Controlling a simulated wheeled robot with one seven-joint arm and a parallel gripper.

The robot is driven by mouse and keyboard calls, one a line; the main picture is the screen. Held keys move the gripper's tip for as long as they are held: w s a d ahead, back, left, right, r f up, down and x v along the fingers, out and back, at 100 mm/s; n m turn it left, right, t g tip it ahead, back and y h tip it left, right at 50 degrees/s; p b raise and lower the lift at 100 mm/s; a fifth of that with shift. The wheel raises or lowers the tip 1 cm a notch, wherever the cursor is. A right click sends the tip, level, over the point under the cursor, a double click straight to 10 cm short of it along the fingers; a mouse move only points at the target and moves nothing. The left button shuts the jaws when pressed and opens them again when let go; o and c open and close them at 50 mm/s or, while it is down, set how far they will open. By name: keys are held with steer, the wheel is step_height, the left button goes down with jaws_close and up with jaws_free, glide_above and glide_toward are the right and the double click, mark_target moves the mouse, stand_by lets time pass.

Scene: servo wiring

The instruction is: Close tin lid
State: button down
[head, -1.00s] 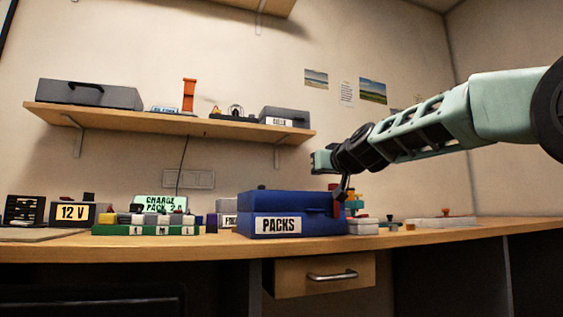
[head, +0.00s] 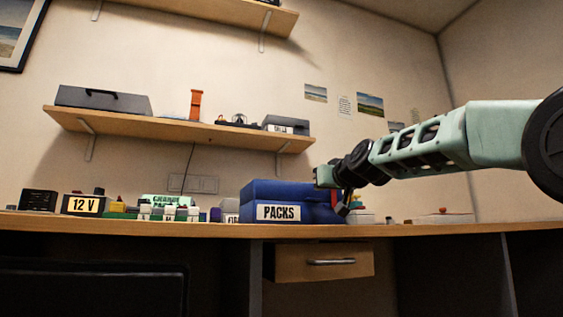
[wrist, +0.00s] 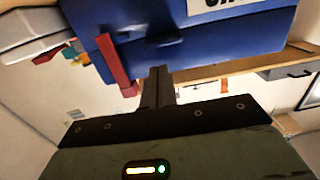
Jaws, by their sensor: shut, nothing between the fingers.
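The blue tin labelled PACKS (head: 278,212) stands on the desk near its front edge, right of centre in the head view. Its blue lid (head: 290,189) lies over the body and looks down or nearly down; I cannot tell whether it is fully seated. In the wrist view the tin (wrist: 210,45) fills the top, with a red strip (wrist: 116,65) on its side. My gripper (head: 343,208) is at the tin's right end in the head view. In the wrist view its fingers (wrist: 158,75) are together and empty, just beside the tin; contact is unclear.
A 12 V box (head: 84,204) and the charger with its green display (head: 166,200) stand left of the tin. A shelf (head: 180,130) with boxes hangs above. A drawer (head: 320,262) is under the desk.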

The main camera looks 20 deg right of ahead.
steer(key=shift+s+f+b, duration=0.15)
steer(key=shift+f+b, duration=1.05)
steer(key=shift+f, duration=0.8)
step_height(320, 180, up, 6)
steer(key=f+p, duration=0.1)
steer(key=p, duration=0.3)
steer(key=s+f+b, duration=0.2)
steer(key=s+b, duration=0.2)
steer(key=s, duration=0.5)
steer(key=shift+s+f, duration=0.35)
